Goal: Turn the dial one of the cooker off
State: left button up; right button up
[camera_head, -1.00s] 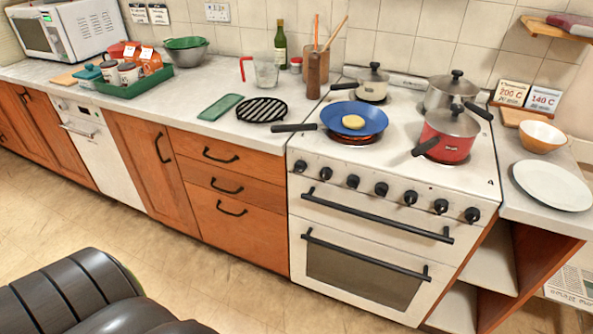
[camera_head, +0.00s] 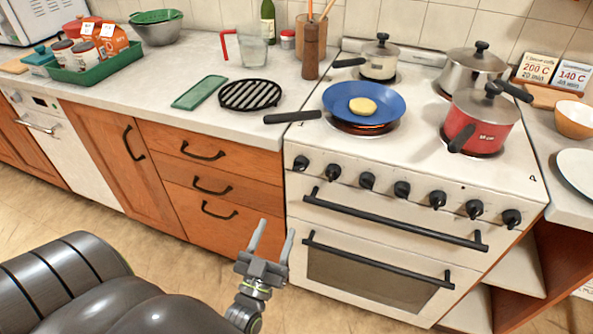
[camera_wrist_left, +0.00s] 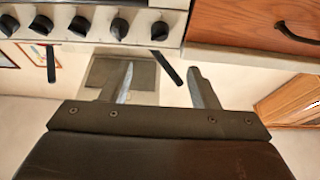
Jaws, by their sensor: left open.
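The white cooker (camera_head: 440,178) has a row of several black dials along its front. The leftmost dial (camera_head: 300,163) is at the left end; no number is readable on it. In the left wrist view, a dial (camera_wrist_left: 160,30) sits at the right end of the row. A blue frying pan (camera_head: 387,107) with a yellow round food piece (camera_head: 362,105) rests on a glowing orange burner (camera_head: 362,128). My left gripper (camera_head: 276,228) is open and empty, below and left of the dials, apart from the cooker. It also shows in the left wrist view (camera_wrist_left: 160,70).
The upper oven handle (camera_head: 395,219) and lower handle (camera_head: 378,260) stick out below the dials. The pan's black handle (camera_head: 292,117) reaches left over the counter. A red pot (camera_head: 478,130) stands at the right. Wooden drawers (camera_head: 205,185) are left of the cooker.

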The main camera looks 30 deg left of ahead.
pick_arm(q)
jog(key=p, duration=0.2)
send_near(299, 169)
jog(key=x, duration=0.5)
jog(key=f+p+x, duration=0.1)
jog(key=x, duration=0.2)
jog(key=shift+w+a+r, duration=0.1)
jog(key=shift+w+a, duration=0.1)
jog(key=shift+w, duration=0.05)
jog(key=shift+w+a+r, duration=0.15)
jog(key=shift+w, duration=0.35)
pick_arm(e)
jog(key=shift+s+a+r, duration=0.2)
jog(key=shift+s+r, duration=0.05)
jog(key=shift+r, duration=0.5)
jog(key=shift+s+a+r, duration=0.15)
jog(key=shift+s+r, duration=0.05)
jog(key=shift+r, duration=0.5)
pick_arm(q)
jog(key=c, duration=1)
jog(key=shift+o, duration=0.2)
pick_arm(e)
jog(key=shift+s+d+r, duration=0.1)
jog(key=shift+d, duration=0.25)
